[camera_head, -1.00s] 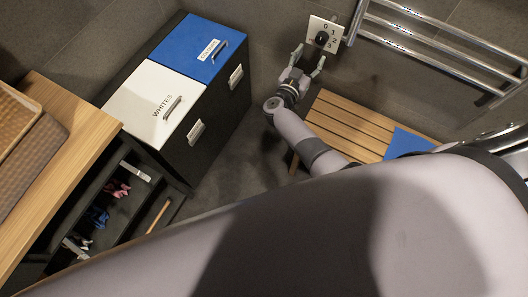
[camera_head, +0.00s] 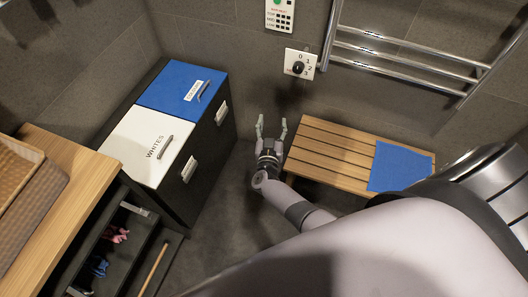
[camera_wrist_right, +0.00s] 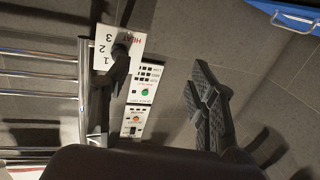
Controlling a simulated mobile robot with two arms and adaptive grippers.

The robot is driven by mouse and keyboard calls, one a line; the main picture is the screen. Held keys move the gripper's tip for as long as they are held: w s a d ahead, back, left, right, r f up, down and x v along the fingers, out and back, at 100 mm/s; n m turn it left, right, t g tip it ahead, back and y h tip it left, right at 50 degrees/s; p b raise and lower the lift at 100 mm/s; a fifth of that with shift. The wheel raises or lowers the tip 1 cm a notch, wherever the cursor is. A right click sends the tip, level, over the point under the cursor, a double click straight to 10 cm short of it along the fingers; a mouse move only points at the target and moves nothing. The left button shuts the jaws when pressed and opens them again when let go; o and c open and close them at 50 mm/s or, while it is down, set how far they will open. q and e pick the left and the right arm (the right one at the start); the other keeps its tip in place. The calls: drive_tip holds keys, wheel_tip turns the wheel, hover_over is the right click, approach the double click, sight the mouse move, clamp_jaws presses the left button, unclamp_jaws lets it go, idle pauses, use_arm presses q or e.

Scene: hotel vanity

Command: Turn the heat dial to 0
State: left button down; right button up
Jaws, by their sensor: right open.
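The heat dial is a black knob (camera_head: 298,67) on a white plate (camera_head: 290,55) on the grey tiled wall. Numbers 0, 1, 2 and 3 run around the knob; its pointer is too small to read. My right gripper (camera_head: 272,124) is open and empty, below and left of the plate in the head view, apart from it. In the right wrist view the plate (camera_wrist_right: 104,42) shows upside down beyond my right gripper (camera_wrist_right: 160,70). One dark finger overlaps it there and hides the knob. My left gripper is not in view.
A chrome towel rail (camera_head: 400,50) is right of the dial. A control panel (camera_head: 280,14) with a green button is above it. A slatted wooden bench (camera_head: 330,152) with a blue cloth (camera_head: 400,167) stands below. White and blue laundry bins (camera_head: 150,145) stand left.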

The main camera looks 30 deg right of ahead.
drive_tip(key=s+a+f+n+y, duration=0.2)
drive_tip(key=s+a+f+y, duration=0.1)
drive_tip(key=f, duration=0.4)
drive_tip(key=s+a+f+n+g+y+b, duration=0.1)
drive_tip(key=s+a+f+n+y, duration=0.2)
drive_tip(key=f, duration=0.5)
drive_tip(key=shift+s+a+y, duration=0.6)
drive_tip(key=shift+s+a, duration=0.05)
drive_tip(key=shift+s, duration=0.25)
drive_tip(key=s+a+f+n+g+y, duration=0.3)
drive_tip(key=s+f+g, duration=0.3)
drive_tip(key=s+f, duration=0.9)
drive_tip(key=s+d+f+g, duration=0.1)
drive_tip(key=s+f+g, duration=0.1)
drive_tip(key=s, duration=1)
drive_tip(key=s+d+f+g, duration=0.2)
drive_tip(key=s+g, duration=0.2)
drive_tip(key=s, duration=0.9)
drive_tip(key=shift+f+n, duration=0.3)
drive_tip(key=shift+f, duration=0.05)
